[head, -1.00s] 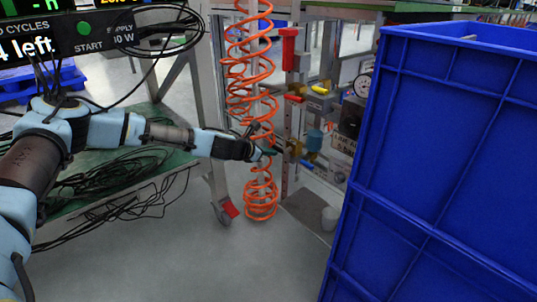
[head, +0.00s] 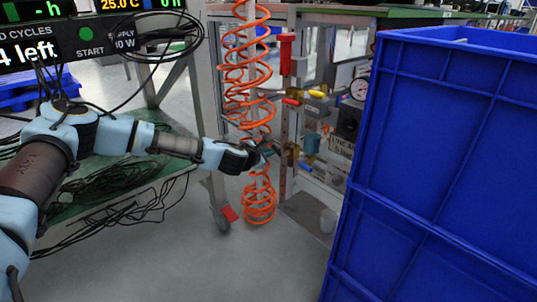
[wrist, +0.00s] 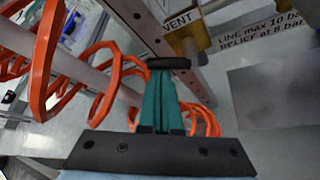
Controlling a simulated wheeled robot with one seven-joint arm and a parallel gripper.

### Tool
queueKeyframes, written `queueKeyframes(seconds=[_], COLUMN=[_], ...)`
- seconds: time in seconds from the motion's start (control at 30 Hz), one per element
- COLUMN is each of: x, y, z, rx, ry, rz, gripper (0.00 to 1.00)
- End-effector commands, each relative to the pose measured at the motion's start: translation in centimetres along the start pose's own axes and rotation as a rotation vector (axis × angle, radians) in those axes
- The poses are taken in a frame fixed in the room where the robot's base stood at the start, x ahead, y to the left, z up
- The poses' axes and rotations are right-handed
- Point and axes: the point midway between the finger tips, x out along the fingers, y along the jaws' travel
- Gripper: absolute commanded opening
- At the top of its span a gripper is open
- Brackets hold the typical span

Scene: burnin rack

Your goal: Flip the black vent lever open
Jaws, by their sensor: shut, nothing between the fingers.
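The black vent lever (wrist: 168,63) shows in the wrist view as a short black bar lying across the tips of my gripper. It is close to the VENT label (wrist: 178,22) and a brass valve part (wrist: 190,46). My gripper (wrist: 165,78) has its teal fingers together with nothing between them. The fingertips are at the bar; I cannot tell whether they touch it. In the head view my gripper (head: 268,148) is just left of the brass valve (head: 293,152) on the upright post. The lever is too small to make out there.
An orange coiled hose (head: 258,100) hangs around a pole right beside my gripper, and its loops (wrist: 45,60) fill the left of the wrist view. A tall blue crate (head: 440,170) blocks the right. Red and yellow handles (head: 288,55) and a gauge (head: 359,88) are above and behind.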

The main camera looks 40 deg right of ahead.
Motion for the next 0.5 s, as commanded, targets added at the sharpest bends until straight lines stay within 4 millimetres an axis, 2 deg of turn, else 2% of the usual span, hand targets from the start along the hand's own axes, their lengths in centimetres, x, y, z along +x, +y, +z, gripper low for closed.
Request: queueKeyframes(seconds=[0.5], x=[-0.47], y=[0.00], z=[0.99], rx=[0.230], ry=[-0.004], rz=[0.133], gripper=[0.00])
